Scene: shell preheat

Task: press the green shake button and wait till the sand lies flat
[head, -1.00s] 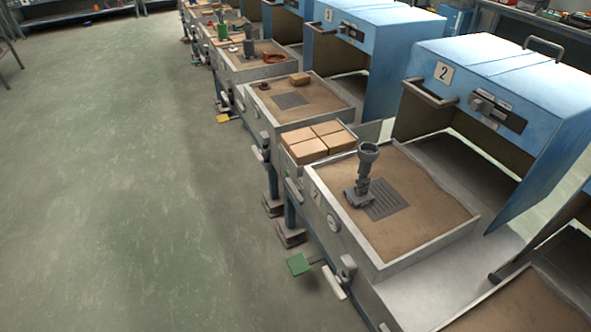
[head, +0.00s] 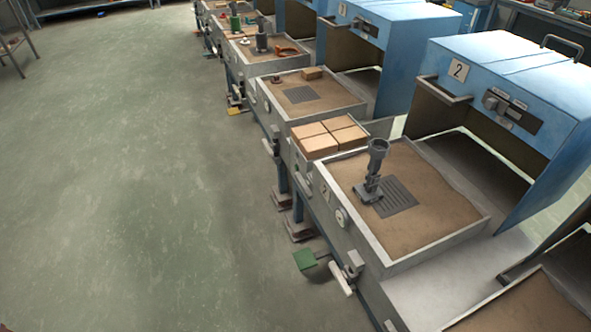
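The sand bed (head: 430,225) of station 2 is a brown tray of sand inside a grey metal rim. Its surface looks mostly even, with slight unevenness near the edges. A grey metal part (head: 375,170) stands upright on the sand beside a dark slotted grate (head: 397,193). A green plate (head: 305,259) sticks out low at the station's front, near the floor. I cannot tell whether it is the shake button; no other green button is clear on this station. Neither of my grippers is in view.
A blue hood (head: 515,90) marked 2 stands open-fronted behind the tray. Similar stations (head: 300,95) run away in a row. The green-grey floor (head: 130,200) on the left is wide and clear.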

